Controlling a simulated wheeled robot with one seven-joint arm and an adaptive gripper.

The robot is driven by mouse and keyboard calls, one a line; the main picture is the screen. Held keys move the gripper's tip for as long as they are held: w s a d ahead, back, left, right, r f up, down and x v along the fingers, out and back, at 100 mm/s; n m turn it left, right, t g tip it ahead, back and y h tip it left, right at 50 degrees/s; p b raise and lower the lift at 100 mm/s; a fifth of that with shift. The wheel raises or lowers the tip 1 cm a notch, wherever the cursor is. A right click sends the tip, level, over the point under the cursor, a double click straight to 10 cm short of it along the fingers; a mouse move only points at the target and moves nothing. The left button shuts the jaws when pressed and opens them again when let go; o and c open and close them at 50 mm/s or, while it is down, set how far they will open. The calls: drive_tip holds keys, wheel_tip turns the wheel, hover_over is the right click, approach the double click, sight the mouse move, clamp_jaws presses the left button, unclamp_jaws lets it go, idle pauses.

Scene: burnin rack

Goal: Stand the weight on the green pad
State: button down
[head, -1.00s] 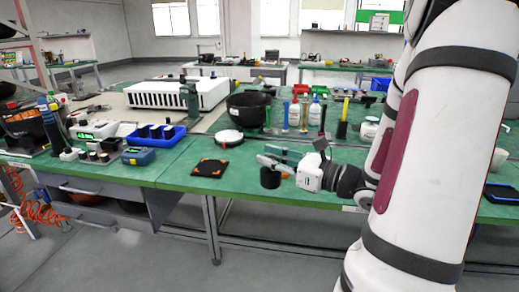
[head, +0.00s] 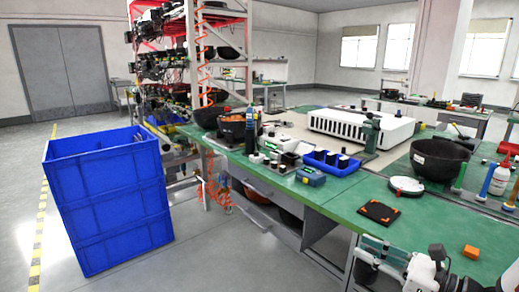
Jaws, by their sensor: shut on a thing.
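A black pad with orange corners (head: 380,212) lies flat and bare on the green tabletop (head: 345,204). I cannot make out a separate green pad.
An orange block (head: 471,252) and a round white-topped device (head: 407,186) are on the table. A blue tray (head: 318,168) holds dark cylinders, beside a blue-grey meter (head: 310,176). A black bowl (head: 439,159) stands behind. Stacked blue crates (head: 110,205) stand on the floor left.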

drive_tip(key=a+f+n+g+y, duration=0.2)
drive_tip(key=a+f, duration=0.1)
drive_tip(key=a, duration=0.4)
wheel_tip(320, 180, up, 12)
drive_tip(key=p, duration=1.9)
drive_tip(key=shift+d, duration=0.15)
drive_tip(key=shift+w+f+m+t+h, duration=0.1)
drive_tip(key=shift+w+m+t+h, duration=0.05)
drive_tip(key=shift+m+t+h, duration=2.5)
